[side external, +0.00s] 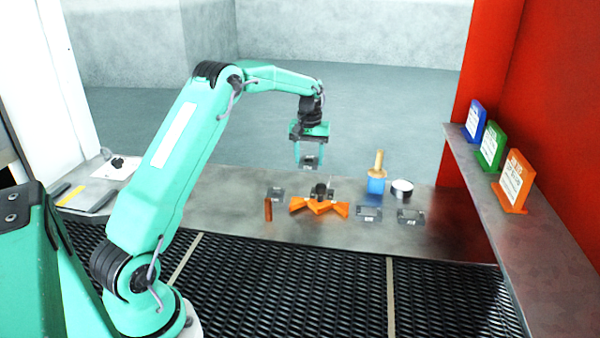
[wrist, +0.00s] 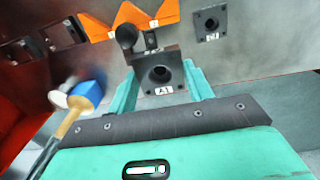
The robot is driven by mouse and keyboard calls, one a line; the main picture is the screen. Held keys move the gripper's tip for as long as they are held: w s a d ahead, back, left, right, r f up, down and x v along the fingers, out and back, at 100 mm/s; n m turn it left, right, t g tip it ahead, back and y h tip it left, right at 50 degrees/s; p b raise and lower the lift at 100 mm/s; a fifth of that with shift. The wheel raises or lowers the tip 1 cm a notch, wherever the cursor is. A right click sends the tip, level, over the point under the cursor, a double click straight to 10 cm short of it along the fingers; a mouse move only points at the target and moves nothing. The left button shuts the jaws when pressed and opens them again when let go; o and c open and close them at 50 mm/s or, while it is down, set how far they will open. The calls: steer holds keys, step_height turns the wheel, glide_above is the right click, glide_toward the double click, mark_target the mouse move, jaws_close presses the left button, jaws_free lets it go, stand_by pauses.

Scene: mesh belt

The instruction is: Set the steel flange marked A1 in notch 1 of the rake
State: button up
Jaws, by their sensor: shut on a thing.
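The steel flange marked A1 (wrist: 158,73) is a dark square plate with a round bore and a white label. My gripper (wrist: 160,88) is shut on it, one teal finger at each side. In the side view my gripper (side external: 311,153) holds the flange (side external: 309,162) hanging above the steel bench, apart from the rake. The orange rake (side external: 333,208) lies on the bench below, with V-shaped notches along it. In the wrist view part of the rake (wrist: 143,17) shows beyond the flange, with small unreadable labels. Its notch numbers cannot be read.
A small dark object (side external: 320,190) stands at the rake. A blue, wooden-handled brush (side external: 376,184) and a round tin (side external: 402,187) stand right. The black mesh belt (side external: 300,275) runs in front.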

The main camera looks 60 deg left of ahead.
steer(key=s+d+r+m, duration=0.2)
steer(key=s+d+m, duration=0.1)
steer(key=d, duration=0.5)
steer(key=s+d+r+m, duration=0.3)
steer(key=s+d, duration=0.2)
steer(key=d, duration=0.3)
steer(key=s+d+r+m, duration=0.2)
steer(key=s+d, duration=0.3)
steer(key=d, duration=0.3)
steer(key=shift+r+m, duration=0.35)
steer(key=shift+m, duration=0.25)
steer(key=shift+d, duration=0.1)
steer(key=s+d+f+n, duration=0.4)
steer(key=s+d, duration=0.3)
steer(key=s, duration=0.4)
steer(key=s+d+f+n, duration=0.3)
steer(key=s+d+n, duration=0.2)
steer(key=s+d, duration=0.3)
steer(key=s, duration=0.3)
steer(key=shift+s+d+f, duration=0.2)
steer(key=shift+s+f, duration=0.2)
